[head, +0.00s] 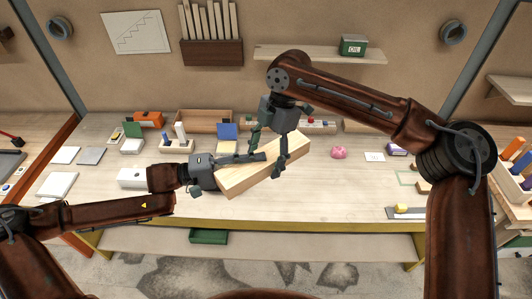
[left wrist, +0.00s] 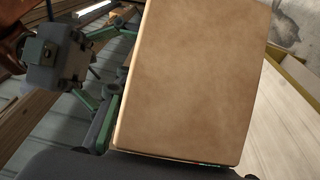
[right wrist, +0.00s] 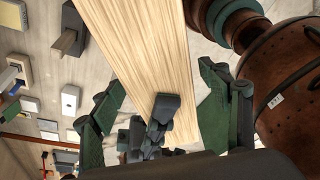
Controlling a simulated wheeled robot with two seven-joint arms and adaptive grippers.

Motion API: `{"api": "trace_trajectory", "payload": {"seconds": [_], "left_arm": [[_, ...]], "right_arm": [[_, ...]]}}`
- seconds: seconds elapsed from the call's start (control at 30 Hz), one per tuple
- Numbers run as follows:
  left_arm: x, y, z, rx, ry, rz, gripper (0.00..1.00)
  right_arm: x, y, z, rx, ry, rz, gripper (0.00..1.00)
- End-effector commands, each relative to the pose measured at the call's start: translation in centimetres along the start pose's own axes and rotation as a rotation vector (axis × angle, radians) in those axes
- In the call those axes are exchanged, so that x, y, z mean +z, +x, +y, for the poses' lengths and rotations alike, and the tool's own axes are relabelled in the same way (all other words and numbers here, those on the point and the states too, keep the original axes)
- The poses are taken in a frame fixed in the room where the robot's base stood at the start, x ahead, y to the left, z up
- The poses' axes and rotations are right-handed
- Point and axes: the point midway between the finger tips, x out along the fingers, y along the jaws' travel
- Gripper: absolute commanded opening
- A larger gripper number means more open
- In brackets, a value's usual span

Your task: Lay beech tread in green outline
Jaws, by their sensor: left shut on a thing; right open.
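The beech tread (head: 240,180), a long pale wooden block, is held tilted above the table's middle. It fills much of the left wrist view (left wrist: 190,80) and runs through the right wrist view (right wrist: 140,45). My left gripper (head: 245,158) is shut on the tread's left part; one dark finger lies across its face.
Blocks, tiles and an orange box (head: 149,119) crowd the left. The table's front middle is clear.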

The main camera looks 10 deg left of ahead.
Motion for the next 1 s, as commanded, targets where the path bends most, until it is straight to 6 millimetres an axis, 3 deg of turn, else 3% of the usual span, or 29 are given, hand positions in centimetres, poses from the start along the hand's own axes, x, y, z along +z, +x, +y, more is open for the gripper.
{"api": "trace_trajectory", "payload": {"seconds": [0.17,1.0], "left_arm": [[0.04,0.03,0.21,0.003,0.003,-0.002,0.0],[0.11,0.06,0.24,0.004,0.002,-0.003,0.0]], "right_arm": [[0.01,-0.02,0.0,0.0,0.0,0.0,0.69],[-0.01,-0.05,0.04,0.001,0.0,0.0,0.11]]}}
